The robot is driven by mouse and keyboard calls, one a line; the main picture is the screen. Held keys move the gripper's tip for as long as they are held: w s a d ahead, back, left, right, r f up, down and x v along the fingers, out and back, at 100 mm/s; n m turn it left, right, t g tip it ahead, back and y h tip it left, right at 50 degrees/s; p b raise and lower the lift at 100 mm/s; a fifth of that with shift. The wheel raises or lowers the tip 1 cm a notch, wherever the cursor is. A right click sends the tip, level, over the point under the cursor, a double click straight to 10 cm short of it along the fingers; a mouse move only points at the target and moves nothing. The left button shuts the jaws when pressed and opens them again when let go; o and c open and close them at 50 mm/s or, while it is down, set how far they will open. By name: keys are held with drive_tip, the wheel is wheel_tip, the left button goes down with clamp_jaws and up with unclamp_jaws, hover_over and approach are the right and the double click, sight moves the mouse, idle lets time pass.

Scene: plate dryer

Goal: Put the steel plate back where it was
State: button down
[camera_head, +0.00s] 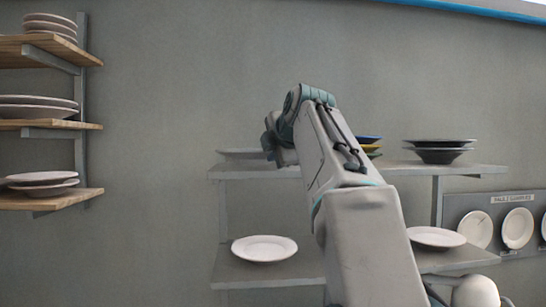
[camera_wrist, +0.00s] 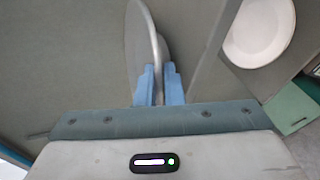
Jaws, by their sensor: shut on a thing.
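The steel plate (camera_wrist: 143,45) is a thin grey disc, seen nearly edge-on in the wrist view. My gripper (camera_wrist: 159,72) has its blue fingers shut on the plate's near rim. In the head view, a flat grey plate (camera_head: 238,153) shows at the left end of the upper shelf, level with its surface, and appears to be the held one. I cannot tell whether it rests on the shelf or is just above it. My fingers are hidden behind my arm in the head view.
The upper grey shelf (camera_head: 470,170) also carries coloured plates (camera_head: 369,140) and dark bowls (camera_head: 440,145). White plates sit on the lower shelf, one at left (camera_head: 264,248) and one at right (camera_head: 434,237). Wooden shelves (camera_head: 50,198) with plates hang at far left. A rack (camera_head: 495,203) holds plates at right.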

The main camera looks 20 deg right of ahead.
drive_tip(key=shift+s+f, duration=0.1)
drive_tip(key=shift+f, duration=0.25)
drive_tip(key=shift+f, duration=0.15)
drive_tip(key=c, duration=1.8)
unclamp_jaws()
drive_tip(key=b+v, duration=0.2)
drive_tip(key=v, duration=1)
